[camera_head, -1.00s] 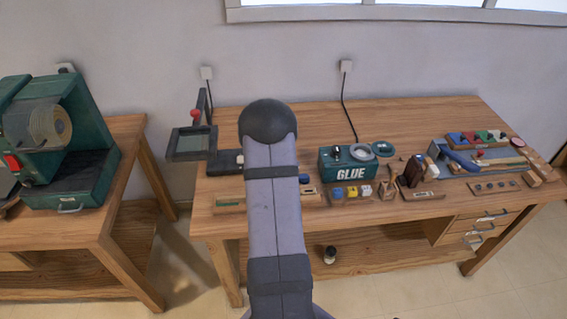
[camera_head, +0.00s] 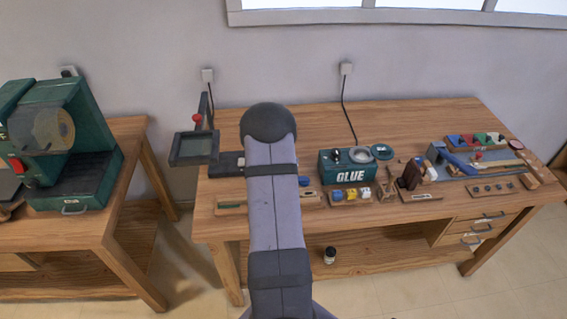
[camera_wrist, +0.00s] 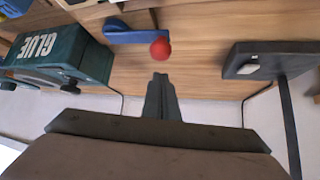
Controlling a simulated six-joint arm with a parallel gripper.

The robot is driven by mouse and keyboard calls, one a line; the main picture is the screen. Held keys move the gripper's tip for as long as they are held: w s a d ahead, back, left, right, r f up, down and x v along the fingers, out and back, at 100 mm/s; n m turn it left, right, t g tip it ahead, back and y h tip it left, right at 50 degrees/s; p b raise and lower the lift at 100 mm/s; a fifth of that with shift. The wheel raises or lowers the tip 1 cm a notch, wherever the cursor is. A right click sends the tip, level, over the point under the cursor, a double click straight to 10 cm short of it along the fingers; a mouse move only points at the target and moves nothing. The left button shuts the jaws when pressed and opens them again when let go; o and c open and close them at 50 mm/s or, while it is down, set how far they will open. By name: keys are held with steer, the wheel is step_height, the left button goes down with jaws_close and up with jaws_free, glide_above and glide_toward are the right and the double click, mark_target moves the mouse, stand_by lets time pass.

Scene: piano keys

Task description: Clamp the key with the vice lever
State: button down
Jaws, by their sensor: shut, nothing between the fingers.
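In the wrist view, my gripper (camera_wrist: 160,85) is shut and empty, with its tips above the wooden bench. Just beyond the tips is a red ball knob (camera_wrist: 160,47), beside a blue elongated part (camera_wrist: 135,33). I cannot tell whether the tips touch the knob. In the head view my arm hides the gripper and most of this spot; only a bit of blue (camera_head: 303,181) shows at the arm's edge. Another blue vice-like tool (camera_head: 456,160) with a red knob (camera_head: 478,155) stands at the bench's right, by a pale wooden strip (camera_head: 503,163). I cannot identify the key for certain.
The green GLUE box (camera_head: 346,177) stands right of my arm; it is at left in the wrist view (camera_wrist: 62,50). A black device (camera_wrist: 268,60) is on the other side. A framed stand (camera_head: 194,148) rises at the bench's left end. Small blocks line the front edge.

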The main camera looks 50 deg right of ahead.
steer(key=s+a+r, duration=0.4)
steer(key=r, duration=0.3)
steer(key=shift+r+b, duration=0.3)
stand_by(0.3)
steer(key=shift+w, duration=0.1)
